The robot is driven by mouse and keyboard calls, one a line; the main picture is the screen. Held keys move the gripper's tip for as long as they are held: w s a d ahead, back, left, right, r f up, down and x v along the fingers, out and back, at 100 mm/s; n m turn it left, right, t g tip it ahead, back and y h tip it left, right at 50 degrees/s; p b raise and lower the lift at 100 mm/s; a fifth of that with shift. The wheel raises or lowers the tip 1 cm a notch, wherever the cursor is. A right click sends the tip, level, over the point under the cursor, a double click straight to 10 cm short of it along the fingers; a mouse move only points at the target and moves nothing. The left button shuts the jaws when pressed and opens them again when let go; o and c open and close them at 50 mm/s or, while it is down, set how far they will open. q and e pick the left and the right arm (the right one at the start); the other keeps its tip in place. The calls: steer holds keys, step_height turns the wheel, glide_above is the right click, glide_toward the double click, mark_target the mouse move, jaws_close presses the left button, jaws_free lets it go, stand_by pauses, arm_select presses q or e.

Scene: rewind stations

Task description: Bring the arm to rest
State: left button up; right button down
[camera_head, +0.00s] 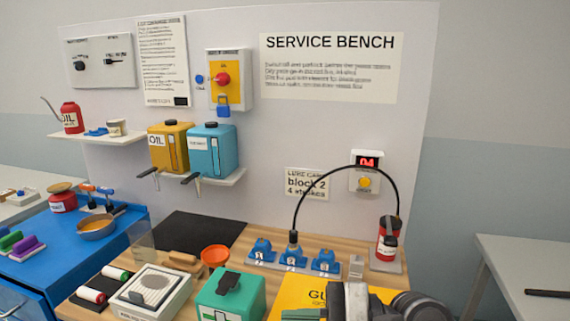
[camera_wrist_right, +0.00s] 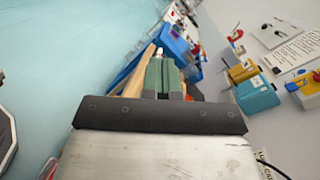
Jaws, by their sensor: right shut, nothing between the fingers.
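My right arm (camera_head: 362,305) shows at the bottom right of the head view, low over the near part of the bench. Its right gripper (camera_head: 302,314) points left there, partly cut off by the frame's lower edge. In the right wrist view the green fingers of the right gripper (camera_wrist_right: 161,72) are together, with nothing between them. No held object is seen. My left gripper is not in view.
A yellow panel (camera_head: 300,290) lies under the right arm. A black hose arcs from the red pump (camera_head: 386,242) to the middle blue block (camera_head: 293,257). A green box (camera_head: 232,292) and orange funnel (camera_head: 214,255) stand left. The display (camera_head: 367,162) reads 04.

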steer(key=w+d+r+m+t+h, duration=0.1)
steer(key=w+d+m+t+h, duration=0.2)
steer(key=m+t, duration=0.95)
steer(key=w+d+m+t+h, duration=0.15)
steer(key=d+m+t, duration=0.5)
steer(key=m, duration=1.15)
steer(key=s+d+f+m+g+h, duration=0.15)
steer(key=d+f+m+h, duration=0.25)
steer(key=f+m+h, duration=0.4)
steer(key=d+f+m+g+h, duration=0.2)
steer(key=d+f+m+h, duration=0.3)
steer(key=m, duration=0.5)
steer(key=s+f+m+g, duration=1.1)
steer(key=s+f+g, duration=0.2)
steer(key=s+f, duration=0.5)
step_height(320, 180, down, 25)
steer(key=s+g, duration=0.2)
steer(key=s+d+f+n, duration=0.1)
steer(key=s+d+f, duration=0.2)
steer(key=s+f, duration=1.3)
steer(key=shift+d+g, duration=0.15)
steer(key=shift+g, duration=0.2)
